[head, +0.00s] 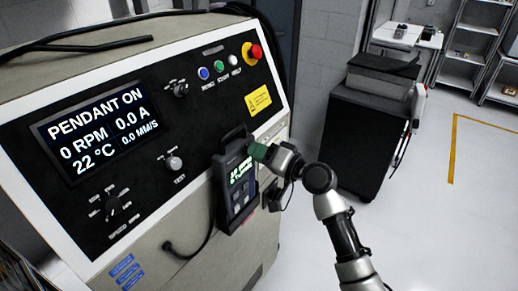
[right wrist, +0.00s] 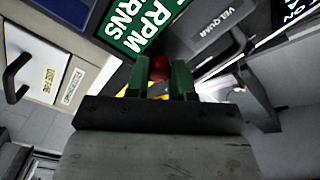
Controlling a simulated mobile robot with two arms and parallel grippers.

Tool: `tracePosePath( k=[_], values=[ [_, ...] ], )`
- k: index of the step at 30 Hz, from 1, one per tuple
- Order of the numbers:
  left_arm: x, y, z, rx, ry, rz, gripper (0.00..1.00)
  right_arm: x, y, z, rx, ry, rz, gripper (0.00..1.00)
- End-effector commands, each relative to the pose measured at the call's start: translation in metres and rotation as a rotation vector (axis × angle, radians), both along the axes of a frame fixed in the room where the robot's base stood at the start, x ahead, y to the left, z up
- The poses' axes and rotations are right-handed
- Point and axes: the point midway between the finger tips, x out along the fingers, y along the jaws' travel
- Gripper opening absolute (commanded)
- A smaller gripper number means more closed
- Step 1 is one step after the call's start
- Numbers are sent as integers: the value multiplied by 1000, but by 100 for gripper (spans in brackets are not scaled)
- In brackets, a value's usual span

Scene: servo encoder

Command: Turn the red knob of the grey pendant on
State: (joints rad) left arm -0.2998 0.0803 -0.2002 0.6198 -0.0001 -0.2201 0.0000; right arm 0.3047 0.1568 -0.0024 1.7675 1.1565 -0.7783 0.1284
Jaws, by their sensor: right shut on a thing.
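The grey pendant (head: 222,206) hangs upright on the right front of the machine, with a lit green screen and a handle on top. It also shows close up in the right wrist view (right wrist: 207,38). My right gripper (head: 259,152) is at the pendant's upper right. In the right wrist view its two green fingers (right wrist: 160,80) are shut on the red knob (right wrist: 159,66). The fingers hide part of the knob, and its mark cannot be read. In the head view the knob is hidden behind the gripper. My left gripper is not in view.
The machine's display (head: 103,130) reads "PENDANT ON", 0 RPM and 0.0 A. A red stop button (head: 254,51) is at the panel's upper right. A black cable (head: 205,240) loops below the pendant. A dark cabinet (head: 350,135) stands behind right; the floor at right is clear.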

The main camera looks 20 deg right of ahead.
Motion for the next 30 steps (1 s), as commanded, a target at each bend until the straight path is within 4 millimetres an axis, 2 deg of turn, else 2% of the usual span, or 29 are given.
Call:
tracePosePath(
  k=[9, 23, 24, 29, 30],
  values=[
    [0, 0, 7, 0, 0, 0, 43, 0, 0, 1, 79, 59, -1, 0],
    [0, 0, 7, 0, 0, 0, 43, 0, 0, 1, 91, 69, -1, 0],
    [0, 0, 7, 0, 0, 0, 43, 0, 0, 1, 90, 68, -1, 24],
    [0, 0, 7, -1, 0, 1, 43, 0, 0, 1, 90, 68, 0, 49],
    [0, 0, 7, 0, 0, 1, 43, 0, 0, 1, 90, 68, 0, 49]
  ],
)
